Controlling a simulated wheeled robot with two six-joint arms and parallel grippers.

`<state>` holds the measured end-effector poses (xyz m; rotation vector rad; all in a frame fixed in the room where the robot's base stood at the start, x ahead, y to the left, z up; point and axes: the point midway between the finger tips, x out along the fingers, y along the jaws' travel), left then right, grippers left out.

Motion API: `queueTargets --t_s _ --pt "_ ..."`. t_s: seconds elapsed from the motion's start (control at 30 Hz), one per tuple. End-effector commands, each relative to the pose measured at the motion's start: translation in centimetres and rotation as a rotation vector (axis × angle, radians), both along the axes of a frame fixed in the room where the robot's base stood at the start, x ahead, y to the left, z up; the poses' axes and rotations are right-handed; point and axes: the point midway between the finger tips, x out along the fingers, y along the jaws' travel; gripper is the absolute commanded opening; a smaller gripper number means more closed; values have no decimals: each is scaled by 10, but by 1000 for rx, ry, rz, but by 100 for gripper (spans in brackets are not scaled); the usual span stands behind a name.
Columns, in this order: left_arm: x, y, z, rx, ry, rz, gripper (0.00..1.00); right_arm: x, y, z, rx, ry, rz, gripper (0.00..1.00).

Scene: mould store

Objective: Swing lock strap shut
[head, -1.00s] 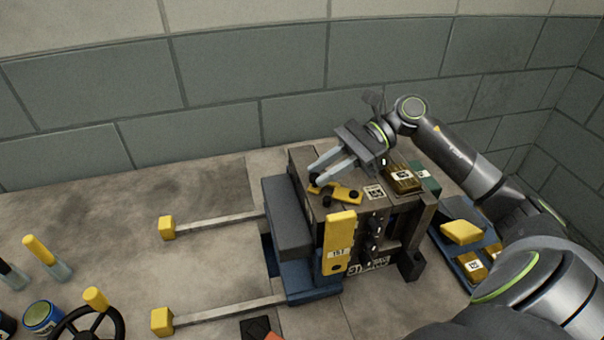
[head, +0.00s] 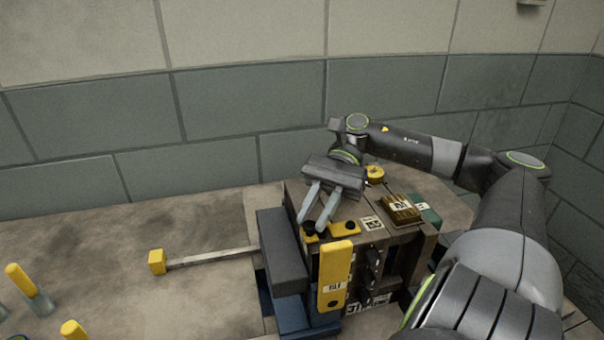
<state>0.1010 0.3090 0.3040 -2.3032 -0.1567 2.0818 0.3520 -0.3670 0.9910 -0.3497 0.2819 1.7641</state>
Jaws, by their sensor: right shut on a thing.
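The lock strap (head: 345,229) is a short yellow bar with dark bolts on top of the brown mould block (head: 376,237). It lies roughly crosswise, its left end near the dark grey plate (head: 284,255). My right gripper (head: 313,227) comes from behind, fingers pointing down at the strap's left end, and is shut on it. The fingers hide part of that end, and I cannot tell whether it is seated on the dark stud there. A larger yellow bar (head: 334,274) with a number label hangs on the block's front face. My left gripper is out of view.
A brass-coloured labelled block (head: 400,209) and a green piece (head: 428,214) sit at the top right of the mould. A yellow round fitting (head: 374,174) shows behind my gripper. A rail with a yellow end (head: 157,262) runs left. Yellow-topped handles stand at lower left.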

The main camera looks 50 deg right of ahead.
Motion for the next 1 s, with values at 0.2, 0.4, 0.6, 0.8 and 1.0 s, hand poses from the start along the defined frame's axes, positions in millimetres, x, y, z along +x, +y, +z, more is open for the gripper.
queueTargets --t_s 0.2,0.4,0.6,0.8,1.0 --pt "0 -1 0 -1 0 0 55 -2 -2 1 1 -1 7 0" --pt "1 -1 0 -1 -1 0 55 -2 -2 0 1 -1 7 0" --pt "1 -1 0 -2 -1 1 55 -2 -2 0 0 -1 6 42" --pt "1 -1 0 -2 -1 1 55 -2 -2 0 0 -1 6 42" --pt "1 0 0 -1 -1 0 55 -1 -1 3 0 -1 5 42"
